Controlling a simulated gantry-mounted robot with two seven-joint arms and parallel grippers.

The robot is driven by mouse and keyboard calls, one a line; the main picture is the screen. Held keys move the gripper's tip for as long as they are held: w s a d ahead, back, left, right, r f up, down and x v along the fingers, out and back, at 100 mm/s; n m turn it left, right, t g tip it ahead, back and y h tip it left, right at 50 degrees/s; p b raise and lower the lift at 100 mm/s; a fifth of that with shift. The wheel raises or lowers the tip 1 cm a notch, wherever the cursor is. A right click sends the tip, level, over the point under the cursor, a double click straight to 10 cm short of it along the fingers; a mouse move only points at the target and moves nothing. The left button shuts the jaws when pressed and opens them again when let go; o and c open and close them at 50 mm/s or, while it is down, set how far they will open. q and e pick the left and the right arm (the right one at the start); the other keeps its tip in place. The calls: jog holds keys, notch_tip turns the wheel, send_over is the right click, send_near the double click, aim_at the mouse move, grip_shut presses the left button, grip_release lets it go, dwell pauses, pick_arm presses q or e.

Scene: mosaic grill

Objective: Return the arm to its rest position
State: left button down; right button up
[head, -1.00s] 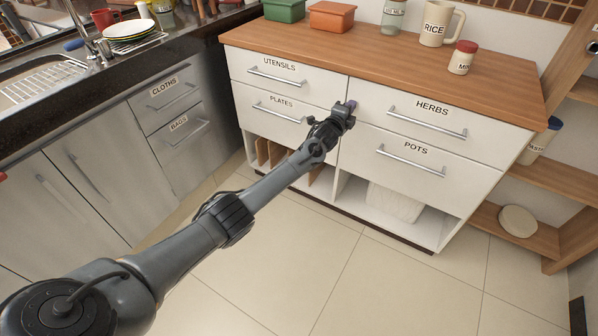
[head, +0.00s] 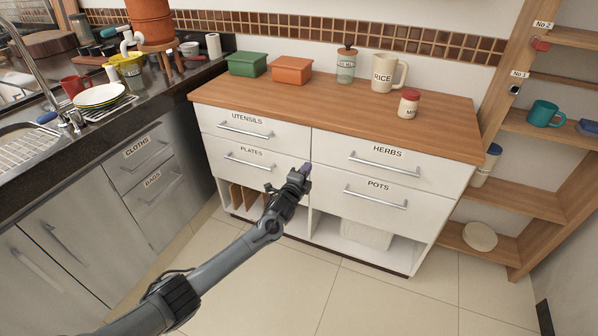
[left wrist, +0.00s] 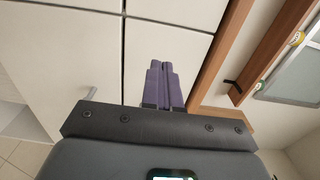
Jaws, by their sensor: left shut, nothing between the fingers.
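My left arm reaches in from the lower left in the head view. My left gripper (head: 304,171) is in front of the drawer cabinet (head: 318,160), near the seam between the plates drawer (head: 260,162) and the pots drawer (head: 370,196). In the left wrist view its two purple fingers (left wrist: 162,82) lie together, shut and empty, with white cabinet fronts beyond them. I cannot tell the exact gap between fingertips and cabinet. All the labelled drawers look closed. My right gripper is not in view.
A green box (head: 247,64), an orange box (head: 292,70), a rice jug (head: 386,74) and a red-lidded jar (head: 409,104) stand on the wooden counter. A sink counter (head: 100,125) is at left, wooden shelves (head: 530,192) at right. The tiled floor (head: 290,290) is clear.

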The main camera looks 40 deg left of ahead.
pick_arm(q)
jog(key=s+d+f+g+h+p, duration=0.1)
jog(key=s+d+f+p, duration=0.1)
jog(key=s+f+p, duration=0.3)
jog(key=s+d+f+g+p, duration=0.1)
jog(key=s+d+f+p, duration=0.15)
jog(key=s, duration=0.45)
jog(key=s+d+n+g+h+p, duration=0.25)
jog(key=s+d+p, duration=0.45)
jog(key=s+d, duration=0.65)
jog(key=s+d+r+n+g+h+p, duration=0.1)
jog(key=s+d+r+n+g+p, duration=0.1)
jog(key=s+d+r, duration=0.3)
jog(key=s+d+r+n+g+h+p, duration=0.1)
jog(key=s+d+r+n+g+p, duration=0.15)
jog(key=s, duration=0.45)
jog(key=s+d+r+n+g, duration=0.1)
jog(key=s+r+n+g, duration=0.4)
jog(key=s+r, duration=0.35)
notch_tip(320, 180, up, 38)
jog(key=p, duration=3.8)
jog(key=shift+s+d, duration=0.2)
jog(key=shift+f, duration=0.1)
